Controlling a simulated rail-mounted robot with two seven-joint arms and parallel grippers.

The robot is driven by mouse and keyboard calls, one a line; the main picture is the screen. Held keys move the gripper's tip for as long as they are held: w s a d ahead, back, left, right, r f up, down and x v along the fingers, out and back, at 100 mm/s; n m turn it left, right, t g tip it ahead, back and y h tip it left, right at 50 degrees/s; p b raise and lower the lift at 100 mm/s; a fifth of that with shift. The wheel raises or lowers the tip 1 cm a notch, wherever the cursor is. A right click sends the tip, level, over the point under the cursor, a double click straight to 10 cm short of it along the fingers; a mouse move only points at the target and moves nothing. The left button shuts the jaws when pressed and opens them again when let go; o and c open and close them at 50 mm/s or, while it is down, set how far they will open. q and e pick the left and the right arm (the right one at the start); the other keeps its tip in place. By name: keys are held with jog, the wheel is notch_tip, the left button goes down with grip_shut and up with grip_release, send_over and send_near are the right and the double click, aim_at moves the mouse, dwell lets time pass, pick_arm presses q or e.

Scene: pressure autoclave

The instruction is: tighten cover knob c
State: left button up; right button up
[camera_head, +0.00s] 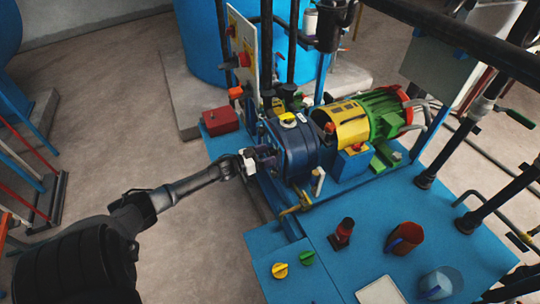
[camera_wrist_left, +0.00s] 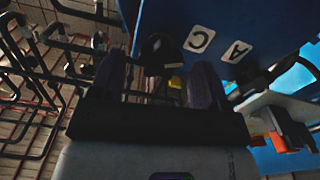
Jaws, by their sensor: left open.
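The blue pump housing (camera_head: 290,145) sits on the blue skid. My left gripper (camera_head: 266,157) reaches its left end face in the head view. In the left wrist view my left gripper (camera_wrist_left: 157,82) is open, with one dark purple finger on each side. Cover knob c, a black knob (camera_wrist_left: 156,50), shows between and just beyond the fingers, beside the white label C (camera_wrist_left: 199,39) on the blue cover (camera_wrist_left: 215,15). I cannot tell whether the fingers touch the knob. The white label A (camera_wrist_left: 236,52) is to the right. My right gripper is out of view.
A red box (camera_head: 220,121) stands behind the gripper. A yellow-and-green motor (camera_head: 365,118) is to the right of the housing. The front deck holds yellow (camera_head: 280,270) and green knobs (camera_head: 307,258) and a red-brown cup (camera_head: 405,238).

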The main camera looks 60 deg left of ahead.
pick_arm(q)
jog(key=shift+w, duration=0.75)
jog(key=c, duration=0.9)
